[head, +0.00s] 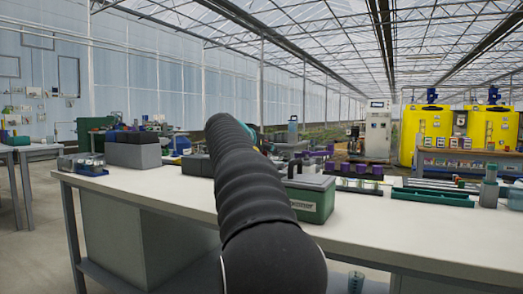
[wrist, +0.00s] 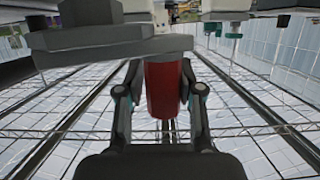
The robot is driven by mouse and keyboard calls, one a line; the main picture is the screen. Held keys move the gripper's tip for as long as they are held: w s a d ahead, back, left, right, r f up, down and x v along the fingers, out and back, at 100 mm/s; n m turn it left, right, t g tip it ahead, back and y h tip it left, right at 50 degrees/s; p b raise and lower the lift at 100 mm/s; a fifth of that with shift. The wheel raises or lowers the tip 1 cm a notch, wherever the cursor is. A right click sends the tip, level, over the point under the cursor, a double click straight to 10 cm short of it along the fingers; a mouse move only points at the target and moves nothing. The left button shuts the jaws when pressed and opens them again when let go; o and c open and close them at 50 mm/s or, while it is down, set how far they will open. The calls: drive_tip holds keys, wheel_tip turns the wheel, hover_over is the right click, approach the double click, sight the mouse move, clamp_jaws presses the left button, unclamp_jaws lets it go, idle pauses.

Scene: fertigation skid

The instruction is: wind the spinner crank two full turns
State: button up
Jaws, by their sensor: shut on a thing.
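In the wrist view, the red upright handle (wrist: 163,88) of the spinner crank stands between the two fingers of my gripper (wrist: 160,94). The fingers are shut on it, one on each side. A grey flat crank arm (wrist: 100,45) joins the handle at its upper end in the picture and reaches to the left. The wrist picture appears upside down, with the roof in its lower part. In the head view my black arm stretches forward over the bench and hides my gripper and the crank.
The long white bench (head: 130,190) crosses the head view. A green box with a grey lid (head: 312,202) stands just right of my arm. A grey bin (head: 133,154) is left, a green tray (head: 432,198) right. Yellow tanks (head: 427,130) stand behind.

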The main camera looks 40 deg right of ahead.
drive_tip(key=shift+o, duration=1.4)
drive_tip(key=shift+s+d+g, duration=0.3)
drive_tip(key=shift+s+d, duration=0.45)
drive_tip(key=shift+d, duration=0.35)
drive_tip(key=shift+r, duration=0.15)
drive_tip(key=c, duration=0.4)
drive_tip(key=shift+o, duration=0.2)
drive_tip(key=shift+s, duration=0.1)
drive_tip(key=shift+s+d+r, duration=0.25)
drive_tip(key=shift+s+d, duration=0.05)
drive_tip(key=shift+s, duration=0.25)
drive_tip(key=shift+c, duration=0.2)
drive_tip(key=shift+s+d+f+b, duration=0.15)
drive_tip(key=shift+s+f+b, duration=0.1)
drive_tip(key=shift+s+b, duration=0.45)
drive_tip(key=shift+o, duration=0.2)
drive_tip(key=shift+s+d, duration=0.1)
drive_tip(key=shift+s, duration=0.4)
drive_tip(key=shift+s+f, duration=0.1)
